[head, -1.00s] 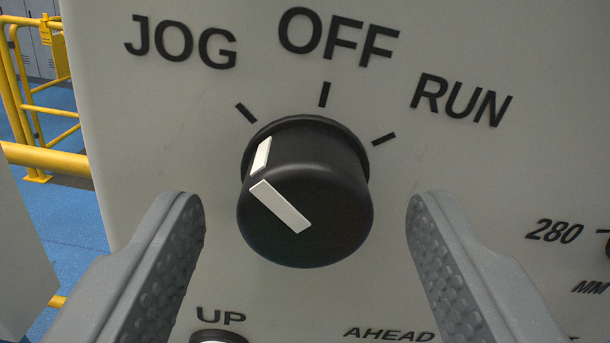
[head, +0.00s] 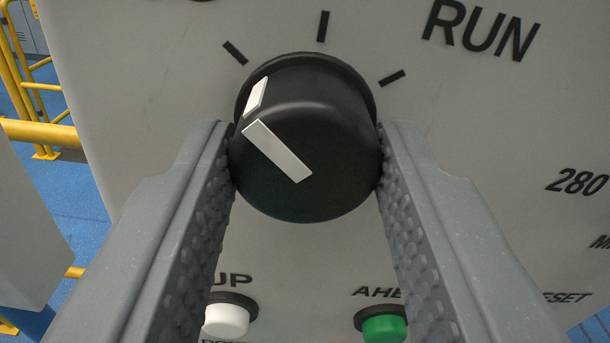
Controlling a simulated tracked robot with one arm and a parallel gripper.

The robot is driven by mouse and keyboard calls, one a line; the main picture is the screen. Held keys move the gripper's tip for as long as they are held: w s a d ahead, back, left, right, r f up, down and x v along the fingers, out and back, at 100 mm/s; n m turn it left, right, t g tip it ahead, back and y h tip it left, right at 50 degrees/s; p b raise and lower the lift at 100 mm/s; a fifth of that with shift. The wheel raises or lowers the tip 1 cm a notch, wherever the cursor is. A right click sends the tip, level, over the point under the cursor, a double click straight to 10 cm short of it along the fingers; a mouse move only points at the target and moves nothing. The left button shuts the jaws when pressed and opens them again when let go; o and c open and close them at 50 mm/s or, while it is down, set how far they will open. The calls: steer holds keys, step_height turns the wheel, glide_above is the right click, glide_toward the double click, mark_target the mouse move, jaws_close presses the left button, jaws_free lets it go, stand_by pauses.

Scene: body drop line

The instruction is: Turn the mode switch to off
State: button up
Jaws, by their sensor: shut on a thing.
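The mode switch (head: 310,140) is a black round knob with a white pointer line, on a light grey panel (head: 160,70). Its pointer is turned toward the upper-left tick, which carried the JOG label in the earlier view. The middle tick (head: 323,26), labelled OFF earlier, stands straight above the knob. The right tick lies by the RUN label (head: 482,28). My gripper (head: 305,165) is shut on the knob, one grey textured finger touching each side. The JOG and OFF labels are out of view now.
Below the knob are a white UP button (head: 227,318) and a green AHEAD button (head: 384,326), close to my fingers. A 280 marking (head: 577,182) is at the right. Yellow railings (head: 45,134) stand on a blue floor beyond the panel's left edge.

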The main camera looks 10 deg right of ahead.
steer(key=m, duration=0.4)
steer(key=m+p, duration=0.2)
steer(key=m, duration=0.3)
steer(key=shift+m, duration=0.3)
stand_by(0.5)
steer(key=o, duration=1)
steer(key=s, duration=1.3)
steer(key=shift+s+p, duration=0.35)
steer(key=shift+s, duration=0.05)
